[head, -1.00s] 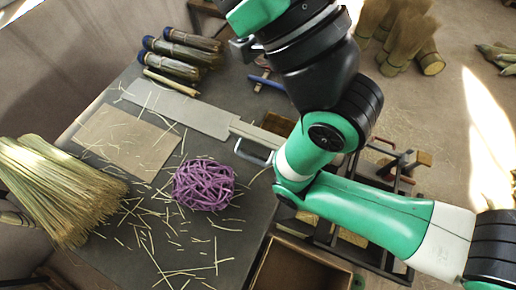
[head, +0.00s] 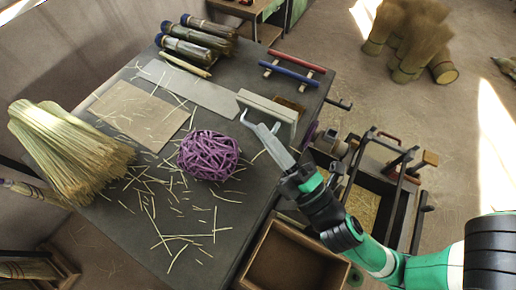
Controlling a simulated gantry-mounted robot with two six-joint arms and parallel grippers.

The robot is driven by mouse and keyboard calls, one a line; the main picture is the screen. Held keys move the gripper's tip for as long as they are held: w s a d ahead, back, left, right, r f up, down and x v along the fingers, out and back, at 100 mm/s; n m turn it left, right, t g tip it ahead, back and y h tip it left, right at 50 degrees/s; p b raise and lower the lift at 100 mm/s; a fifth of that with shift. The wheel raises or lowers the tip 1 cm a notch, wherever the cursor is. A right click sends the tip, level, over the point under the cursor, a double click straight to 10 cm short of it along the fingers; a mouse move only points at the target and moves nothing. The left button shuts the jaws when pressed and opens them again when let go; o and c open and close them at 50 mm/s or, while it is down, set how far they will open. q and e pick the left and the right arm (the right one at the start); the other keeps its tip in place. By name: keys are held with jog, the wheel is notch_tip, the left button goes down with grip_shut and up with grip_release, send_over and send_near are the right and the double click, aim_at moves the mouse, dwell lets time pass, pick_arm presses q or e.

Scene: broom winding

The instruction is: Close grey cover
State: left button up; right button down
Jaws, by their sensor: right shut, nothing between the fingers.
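The grey cover (head: 268,108) is a pale, narrow panel at the right side of the dark table. It looks raised and tilted, with a brown recess (head: 289,103) partly visible behind it. My right gripper (head: 258,127) is in front of the panel, to the right of the purple ball, with its fingers shut and empty. Its tip is close to the panel's near face; I cannot tell whether they touch. My left gripper is not in view.
A purple woven ball (head: 208,155) and loose straws lie on the table (head: 120,225). A flat grey plate (head: 190,88), a brown sheet (head: 140,113), tied bundles (head: 190,45) and red and blue rods (head: 290,70) lie farther back. An open wooden box (head: 295,262) is below the front right edge.

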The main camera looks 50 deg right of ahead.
jog(key=s+a+f+n+g+y, duration=0.1)
jog(key=s+f+g, duration=0.15)
jog(key=f, duration=0.35)
jog(key=s+f+n+g+y, duration=0.1)
jog(key=s+f+n, duration=0.1)
jog(key=s+f, duration=0.25)
jog(key=w+d, duration=0.5)
jog(key=w, duration=0.6)
jog(key=shift+f, duration=0.35)
jog(key=shift+w, duration=0.2)
